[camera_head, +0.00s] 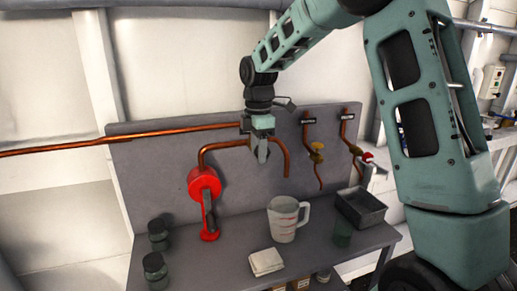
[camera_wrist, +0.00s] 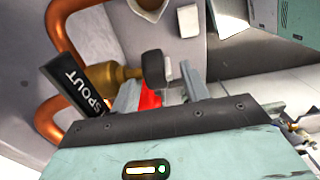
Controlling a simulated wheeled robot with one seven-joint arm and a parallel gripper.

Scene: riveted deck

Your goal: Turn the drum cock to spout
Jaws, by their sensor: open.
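A black plate lettered SPOUT (camera_wrist: 78,88) shows at the left of the wrist view, against a copper pipe. Beside it is the brass cock (camera_wrist: 112,76) with a dark blunt end (camera_wrist: 153,68). I take this to be the drum cock; which way it is set I cannot tell. My gripper (camera_wrist: 161,80) is open, its fingertips close to the dark end, with no clear contact. In the head view my gripper (camera_head: 262,151) points down in front of the copper pipe (camera_head: 225,145) and hides the cock there. Something red shows between the fingers.
A red hand pump (camera_head: 204,185) with a dark lever stands left of my gripper. Two labelled pipes with brass valves (camera_head: 316,150) hang to the right. A jug (camera_head: 284,220), a folded cloth (camera_head: 266,262), a grey tray (camera_head: 361,207) and dark jars (camera_head: 156,266) stand on the bench.

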